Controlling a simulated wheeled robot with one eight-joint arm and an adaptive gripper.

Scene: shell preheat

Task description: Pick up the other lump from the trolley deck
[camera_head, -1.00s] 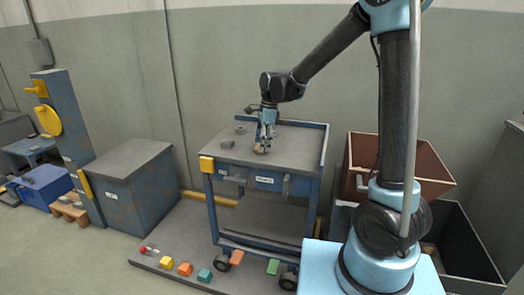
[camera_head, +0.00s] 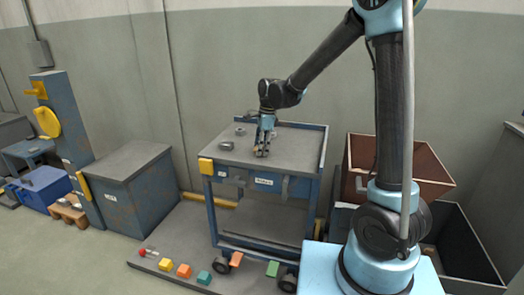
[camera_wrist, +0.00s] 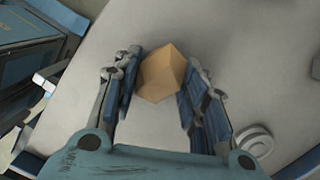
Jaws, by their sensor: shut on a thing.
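The trolley deck (camera_head: 296,150) is a grey top with a blue rim. My gripper (camera_head: 262,152) points down over the middle of it. In the wrist view a tan, faceted lump (camera_wrist: 161,74) sits between the two blue-padded fingers of my gripper (camera_wrist: 159,88), which are shut on it. In the head view the fingers hide most of the lump. I cannot tell whether it still touches the deck.
A small grey block (camera_head: 226,146) and a small ring (camera_head: 240,131) lie on the deck left of my gripper. A rust-brown bin (camera_head: 421,160) stands right of the trolley. A blue-grey cabinet (camera_head: 130,190) stands to the left. Coloured blocks line the floor platform.

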